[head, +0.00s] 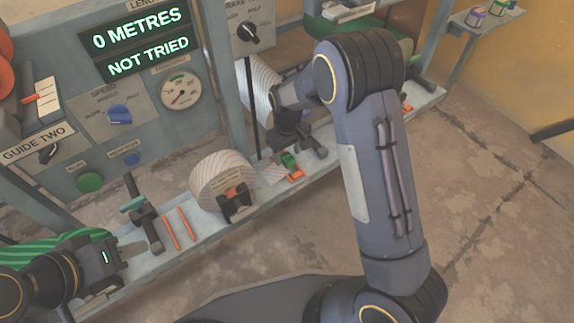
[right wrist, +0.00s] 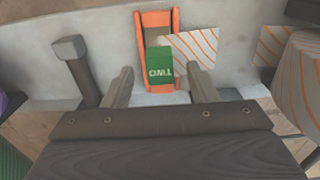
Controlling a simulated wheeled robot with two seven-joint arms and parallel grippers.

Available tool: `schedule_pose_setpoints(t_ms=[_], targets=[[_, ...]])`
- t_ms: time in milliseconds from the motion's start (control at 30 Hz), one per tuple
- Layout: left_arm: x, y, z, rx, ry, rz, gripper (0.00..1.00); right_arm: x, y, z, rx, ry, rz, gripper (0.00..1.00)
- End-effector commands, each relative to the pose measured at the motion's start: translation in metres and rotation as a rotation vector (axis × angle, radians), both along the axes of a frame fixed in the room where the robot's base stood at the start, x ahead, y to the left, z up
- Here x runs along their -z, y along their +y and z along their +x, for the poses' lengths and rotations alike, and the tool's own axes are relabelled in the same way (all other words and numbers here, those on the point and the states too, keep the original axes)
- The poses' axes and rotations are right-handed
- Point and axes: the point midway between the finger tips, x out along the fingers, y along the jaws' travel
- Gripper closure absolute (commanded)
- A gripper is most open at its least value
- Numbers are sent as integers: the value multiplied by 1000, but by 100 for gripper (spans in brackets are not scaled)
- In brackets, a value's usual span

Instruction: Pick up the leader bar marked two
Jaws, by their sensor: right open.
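The leader bar marked two is a green block (right wrist: 159,66) with upside-down white "TWO" lettering in the right wrist view. It sits in an orange holder (right wrist: 155,25) on the grey ledge, and an orange-striped strip (right wrist: 192,47) extends from its right side. In the head view the green bar (head: 289,160) shows just below my right gripper (head: 308,147). My right gripper (right wrist: 162,87) is open, with one finger on each side of the bar and a gap to both. My left gripper (head: 125,263) is open and empty at the lower left.
A large orange-striped roll (head: 222,176) stands on the ledge (head: 262,201), left of the bar. Two orange sticks (head: 179,229) lie farther left. A post (right wrist: 75,68) stands left of the bar. The panel display (head: 142,43) reads "0 METRES" and "NOT TRIED".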

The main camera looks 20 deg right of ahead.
Motion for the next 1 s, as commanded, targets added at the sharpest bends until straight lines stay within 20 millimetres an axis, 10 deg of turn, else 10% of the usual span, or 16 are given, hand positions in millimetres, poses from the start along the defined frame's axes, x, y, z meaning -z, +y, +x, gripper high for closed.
schedule_pose_setpoints(t_ms=[400,800,1000], targets=[[16,0,0,0,0,0,64,29,0,1,0,1,0,47],[16,0,0,0,0,0,64,29,0,1,0,1,0,99],[15,0,0,0,0,0,64,28,0,1,0,0,0,99]])
